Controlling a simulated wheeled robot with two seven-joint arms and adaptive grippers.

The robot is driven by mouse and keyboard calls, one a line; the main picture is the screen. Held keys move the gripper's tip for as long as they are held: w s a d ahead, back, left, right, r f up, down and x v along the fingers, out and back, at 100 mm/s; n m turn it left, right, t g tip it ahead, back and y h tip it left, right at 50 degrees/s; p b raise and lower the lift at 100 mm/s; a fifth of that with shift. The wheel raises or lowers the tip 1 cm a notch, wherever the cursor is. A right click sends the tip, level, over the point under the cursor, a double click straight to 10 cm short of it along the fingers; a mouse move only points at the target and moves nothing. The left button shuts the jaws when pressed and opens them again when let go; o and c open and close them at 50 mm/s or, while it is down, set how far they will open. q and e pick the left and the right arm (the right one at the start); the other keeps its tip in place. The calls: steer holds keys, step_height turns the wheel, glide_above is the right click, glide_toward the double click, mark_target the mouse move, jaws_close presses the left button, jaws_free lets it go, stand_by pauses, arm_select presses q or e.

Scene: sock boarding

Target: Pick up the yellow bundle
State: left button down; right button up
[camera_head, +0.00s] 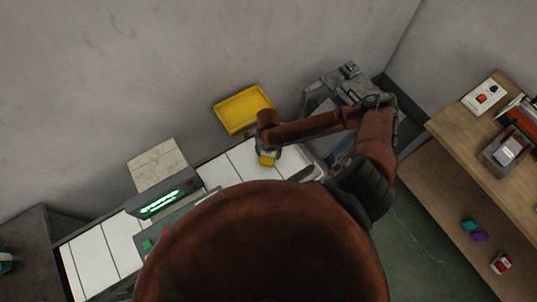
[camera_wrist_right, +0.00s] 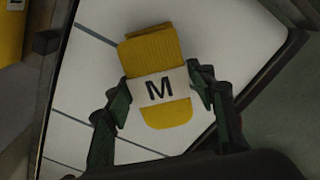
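The yellow bundle (camera_wrist_right: 154,50) is a folded yellow sock with a white band marked M. In the right wrist view it lies between the two fingers of my right gripper (camera_wrist_right: 160,88), over the white belt. The fingertips press against both sides of the band. In the head view my right gripper (camera_head: 266,147) reaches down over the belt, with the yellow bundle (camera_head: 267,160) just below it. I cannot tell whether the bundle rests on the belt or is slightly raised. My left gripper is not in view.
The white panelled belt (camera_head: 220,172) runs under a scanner with a green light (camera_head: 160,203). A yellow tray (camera_head: 244,108) sits behind the belt. A grey machine (camera_head: 335,88) stands beyond the belt's right end. A wooden shelf (camera_head: 455,150) with several small items stands at right.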

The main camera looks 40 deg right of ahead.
steer(key=c, duration=1)
steer(key=shift+o, duration=0.2)
steer(key=shift+r, duration=0.1)
